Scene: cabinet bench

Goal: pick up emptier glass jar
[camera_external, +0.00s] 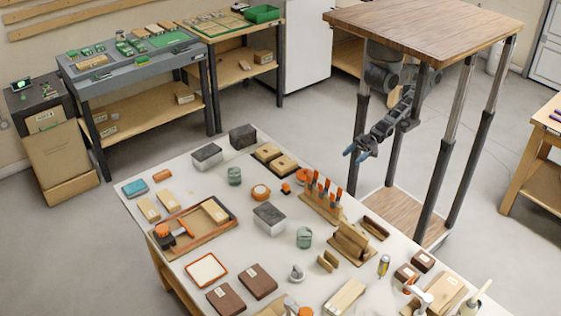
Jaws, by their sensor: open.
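Two small greenish glass jars stand upright on the white bench top (150,205). One jar (234,176) is toward the back left, beside a grey-topped block. The other jar (304,238) is nearer the middle right, close to a wooden rack. Both are too small in the picture to tell which is emptier. My gripper (356,153), with blue fingertips, is open and empty. It hangs in the air past the bench's far right edge, apart from both jars.
A grey-topped block (270,219) lies between the two jars. A rack of orange-handled tools (322,195) and a wooden rack (350,242) stand on the bench side nearest my gripper. A wooden tray (200,243) holds an orange tool at left.

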